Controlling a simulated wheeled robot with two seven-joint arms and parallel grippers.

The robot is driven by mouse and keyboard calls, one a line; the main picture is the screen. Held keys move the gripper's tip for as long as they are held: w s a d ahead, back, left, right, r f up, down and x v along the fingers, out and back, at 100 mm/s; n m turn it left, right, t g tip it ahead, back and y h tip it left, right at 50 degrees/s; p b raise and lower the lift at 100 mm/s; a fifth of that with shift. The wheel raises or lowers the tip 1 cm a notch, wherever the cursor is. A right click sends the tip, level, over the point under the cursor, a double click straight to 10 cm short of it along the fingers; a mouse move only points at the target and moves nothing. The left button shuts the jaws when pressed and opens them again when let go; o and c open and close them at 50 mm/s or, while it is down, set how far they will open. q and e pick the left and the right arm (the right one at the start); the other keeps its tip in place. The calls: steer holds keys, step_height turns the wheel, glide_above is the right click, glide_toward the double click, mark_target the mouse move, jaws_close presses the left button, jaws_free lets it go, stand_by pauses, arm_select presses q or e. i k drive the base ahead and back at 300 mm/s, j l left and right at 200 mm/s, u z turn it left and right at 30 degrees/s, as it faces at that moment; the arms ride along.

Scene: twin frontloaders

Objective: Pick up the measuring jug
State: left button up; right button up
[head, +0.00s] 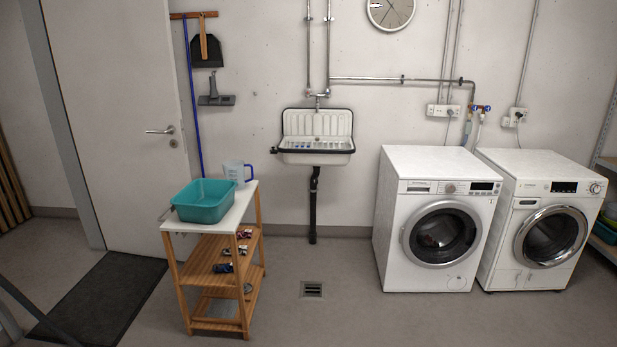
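The measuring jug (234,171) is clear with a blue handle on its right side. It stands upright at the back of the white top of a small wooden trolley (237,216), in the left half of the head view. A teal basin (203,201) stands in front of the jug on the same top and hides part of its lower left side. The jug's handle side is unobstructed. Neither of my grippers is in view.
Small items lie on the trolley's lower shelves. A wall sink (317,150) hangs behind, to the right. Two frontloaders (438,172) (545,170) stand at the right. A dark mat (100,295) lies left of the trolley. The floor around the drain (312,290) is clear.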

mark_target(233, 170)
steer(key=i, duration=1.85)
